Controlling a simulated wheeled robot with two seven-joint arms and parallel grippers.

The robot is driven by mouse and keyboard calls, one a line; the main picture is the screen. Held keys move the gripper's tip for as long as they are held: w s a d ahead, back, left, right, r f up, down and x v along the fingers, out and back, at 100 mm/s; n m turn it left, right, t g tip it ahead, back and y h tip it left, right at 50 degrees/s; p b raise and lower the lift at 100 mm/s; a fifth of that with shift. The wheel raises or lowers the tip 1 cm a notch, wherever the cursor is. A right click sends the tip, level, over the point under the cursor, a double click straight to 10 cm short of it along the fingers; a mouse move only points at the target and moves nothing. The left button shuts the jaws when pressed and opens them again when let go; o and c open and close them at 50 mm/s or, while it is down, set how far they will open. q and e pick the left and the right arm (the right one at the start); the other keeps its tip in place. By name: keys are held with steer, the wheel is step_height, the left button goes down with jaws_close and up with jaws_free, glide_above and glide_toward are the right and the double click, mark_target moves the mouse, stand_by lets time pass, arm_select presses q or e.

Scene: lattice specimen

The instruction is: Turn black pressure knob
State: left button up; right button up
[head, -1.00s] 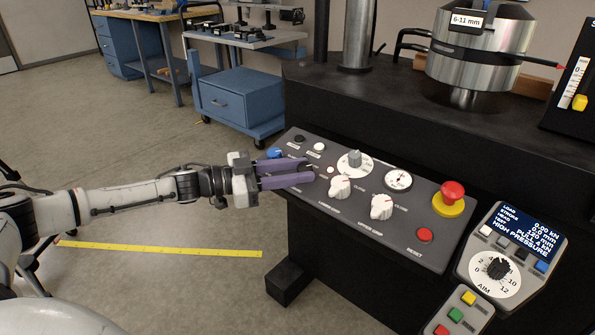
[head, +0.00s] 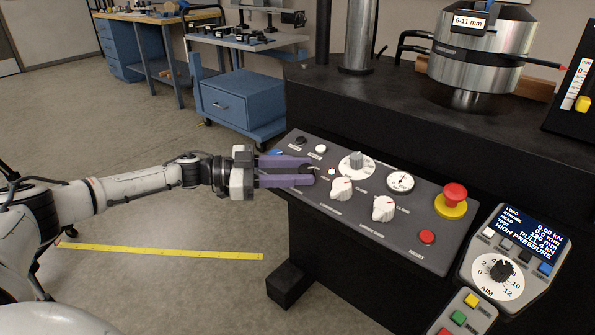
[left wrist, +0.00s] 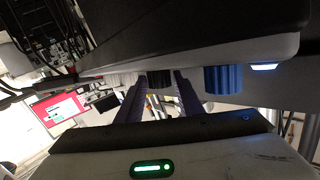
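A black knob (left wrist: 159,79) shows in the left wrist view under the panel's edge, between the purple fingers of my left gripper (head: 312,171). In the head view the fingers lie over the left end of the sloped grey control panel (head: 380,238), apart, with dark space between their tips. The gripper looks open; I cannot tell whether either finger touches the knob. The knob's label is not readable. Another black knob (head: 501,270) sits on the white AIM dial of the right-hand unit, far from the gripper. My right gripper is not in view.
A blue knob (left wrist: 223,80) is beside the black one. White knobs (head: 342,189) (head: 383,208), a grey knob (head: 356,160), a gauge (head: 400,182) and a red stop button (head: 454,194) are on the panel. Open floor lies left of it.

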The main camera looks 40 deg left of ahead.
arm_select(q)
steer(key=shift+o, duration=1)
steer(key=v, duration=1)
steer(key=shift+p, duration=0.3)
steer(key=shift+s+a+r, duration=0.1)
